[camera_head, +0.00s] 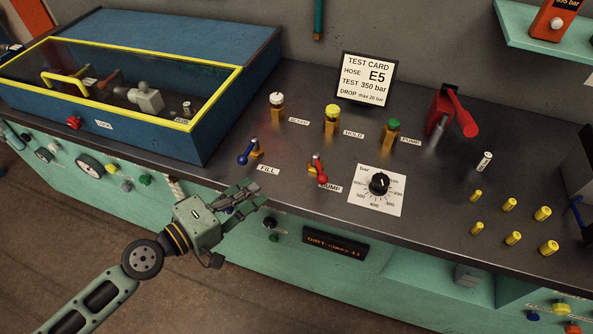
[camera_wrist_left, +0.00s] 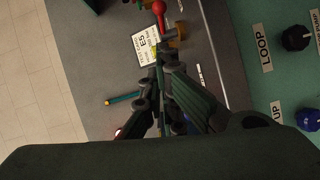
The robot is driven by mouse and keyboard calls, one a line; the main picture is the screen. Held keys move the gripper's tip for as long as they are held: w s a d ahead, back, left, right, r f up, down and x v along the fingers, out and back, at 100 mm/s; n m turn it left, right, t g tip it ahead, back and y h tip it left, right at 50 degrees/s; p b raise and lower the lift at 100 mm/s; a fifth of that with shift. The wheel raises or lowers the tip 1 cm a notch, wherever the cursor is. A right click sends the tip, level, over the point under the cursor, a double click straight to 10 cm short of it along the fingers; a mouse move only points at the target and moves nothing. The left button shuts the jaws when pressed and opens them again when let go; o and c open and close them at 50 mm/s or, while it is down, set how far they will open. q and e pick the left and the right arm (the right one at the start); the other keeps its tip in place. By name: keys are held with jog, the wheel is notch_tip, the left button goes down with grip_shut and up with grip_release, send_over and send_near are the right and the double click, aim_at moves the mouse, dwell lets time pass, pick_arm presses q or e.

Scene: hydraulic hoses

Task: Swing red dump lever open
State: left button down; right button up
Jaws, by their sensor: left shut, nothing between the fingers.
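The red dump lever (camera_head: 319,171) stands on the dark bench top behind the DUMP label (camera_head: 331,188). Its red handle points toward the front edge. My left gripper (camera_head: 254,194) is at the front edge of the bench, left of the lever and apart from it. Its fingers are shut and empty. In the left wrist view, the shut fingers (camera_wrist_left: 161,72) point toward a red-knobbed lever (camera_wrist_left: 159,10), which looks like the dump lever; its brass base is partly hidden by the fingertips. My right gripper is out of view.
The blue FILL lever (camera_head: 248,154) stands close behind my left gripper. A gauge dial (camera_head: 379,184) sits right of the dump lever. Capped valves (camera_head: 331,118) stand behind it, with a test card (camera_head: 367,79) at the back. A blue box (camera_head: 205,135) bounds the left.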

aim_at(319, 170)
pick_arm(q)
jog(key=p+x, duration=0.3)
jog(key=x, duration=0.6)
jog(key=shift+w+d+r+p, duration=0.1)
jog(key=shift+w+d+p, duration=0.05)
jog(key=shift+w+p, duration=0.15)
jog(key=d, duration=0.1)
jog(key=d+f+p, duration=0.1)
jog(key=d, duration=0.1)
jog(key=shift+d+f, duration=0.15)
jog(key=shift+d, duration=0.3)
jog(key=shift+s+d+n+p, duration=0.1)
jog(key=shift+d+n+p, duration=0.15)
jog(key=shift+p, duration=0.3)
